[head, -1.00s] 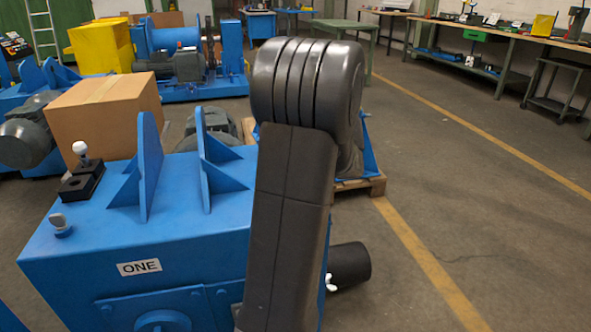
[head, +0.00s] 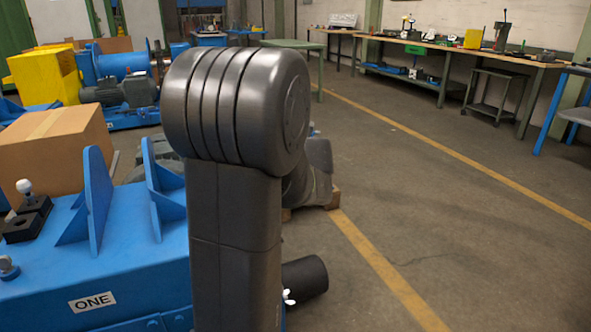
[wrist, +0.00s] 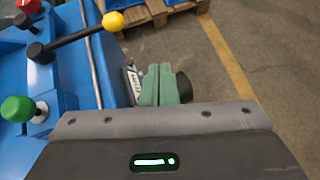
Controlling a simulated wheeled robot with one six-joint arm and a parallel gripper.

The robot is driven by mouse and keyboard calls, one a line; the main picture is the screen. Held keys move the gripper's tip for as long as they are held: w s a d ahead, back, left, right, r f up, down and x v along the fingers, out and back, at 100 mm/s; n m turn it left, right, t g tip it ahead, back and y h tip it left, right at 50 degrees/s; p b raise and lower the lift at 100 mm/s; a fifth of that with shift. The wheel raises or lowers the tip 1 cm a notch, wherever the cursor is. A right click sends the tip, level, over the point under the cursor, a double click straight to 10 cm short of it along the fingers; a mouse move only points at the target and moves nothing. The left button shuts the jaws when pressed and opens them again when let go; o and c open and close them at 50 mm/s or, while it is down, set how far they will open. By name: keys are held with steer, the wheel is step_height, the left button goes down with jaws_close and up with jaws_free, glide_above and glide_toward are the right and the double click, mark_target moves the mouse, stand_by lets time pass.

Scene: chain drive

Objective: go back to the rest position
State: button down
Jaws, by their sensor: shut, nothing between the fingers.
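My gripper (wrist: 161,85) shows in the wrist view as two green fingers side by side. They are shut with nothing between them. It hangs near the right edge of a blue machine (wrist: 78,85), over or beside a small metal part that I cannot make out. Left of it are a lever with a yellow knob (wrist: 113,21), a red knob (wrist: 28,6) and a green knob (wrist: 17,109). In the head view my own dark arm stands upright in the middle. My gripper is hidden there.
The blue machine labelled ONE (head: 130,270) stands at the left in the head view, with a cardboard box (head: 55,150) behind it. A black cylinder (head: 304,276) sticks out right of my arm. Workbenches (head: 440,50) line the back right. The floor at the right (head: 470,240) is clear.

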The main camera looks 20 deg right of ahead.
steer(key=shift+s+r, duration=0.1)
steer(key=shift+s, duration=0.15)
